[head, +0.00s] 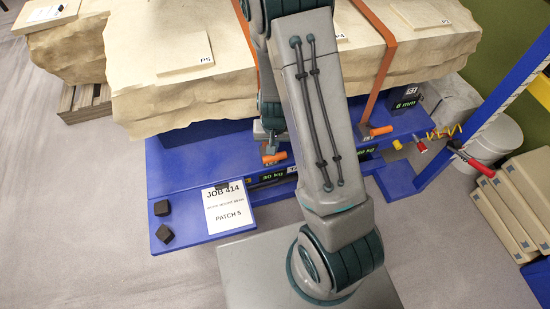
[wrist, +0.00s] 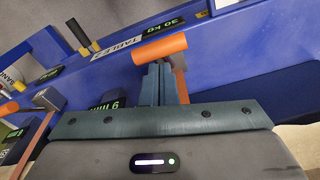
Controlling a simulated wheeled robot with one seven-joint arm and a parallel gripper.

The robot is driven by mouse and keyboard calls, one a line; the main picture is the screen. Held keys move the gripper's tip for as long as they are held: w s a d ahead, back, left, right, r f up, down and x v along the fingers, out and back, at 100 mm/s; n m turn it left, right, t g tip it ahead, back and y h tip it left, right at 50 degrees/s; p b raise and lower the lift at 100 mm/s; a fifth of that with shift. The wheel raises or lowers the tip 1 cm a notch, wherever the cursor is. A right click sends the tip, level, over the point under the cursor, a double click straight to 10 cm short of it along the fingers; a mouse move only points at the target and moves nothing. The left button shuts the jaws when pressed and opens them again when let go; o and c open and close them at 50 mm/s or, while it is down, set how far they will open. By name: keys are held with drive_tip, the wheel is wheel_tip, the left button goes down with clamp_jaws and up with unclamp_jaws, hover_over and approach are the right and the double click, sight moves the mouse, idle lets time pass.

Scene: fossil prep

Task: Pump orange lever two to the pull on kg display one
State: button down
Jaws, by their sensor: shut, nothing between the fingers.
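An orange lever (head: 274,158) sticks out at the front of the blue stand, and it is large in the wrist view (wrist: 160,48). A second orange lever (head: 381,130) is further right; an orange piece (wrist: 8,108) shows at the wrist view's left edge. My gripper (head: 270,146) is shut and empty, with its fingertips right at the first lever; in the wrist view the fingers (wrist: 160,80) end against or just short of its handle. I cannot tell contact. A kg display (head: 271,176) near this lever reads 30 kg, and appears upside down in the wrist view (wrist: 163,28).
Pale stone blocks (head: 150,85) under orange straps (head: 386,70) lie above the blue stand. A job card (head: 226,208) reads JOB 414, PATCH 5. Two dark blocks (head: 163,222) sit on the blue plate. A 6 mm display (head: 404,98) and blue post (head: 500,100) stand right.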

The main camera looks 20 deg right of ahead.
drive_tip(key=f+b, duration=0.2)
drive_tip(key=f, duration=0.1)
drive_tip(key=f+b, duration=0.1)
drive_tip(key=f, duration=0.1)
drive_tip(key=shift+w+d+f+b, duration=0.1)
drive_tip(key=shift+w+f+b, duration=0.15)
drive_tip(key=shift+b, duration=0.1)
drive_tip(key=shift+w, duration=0.1)
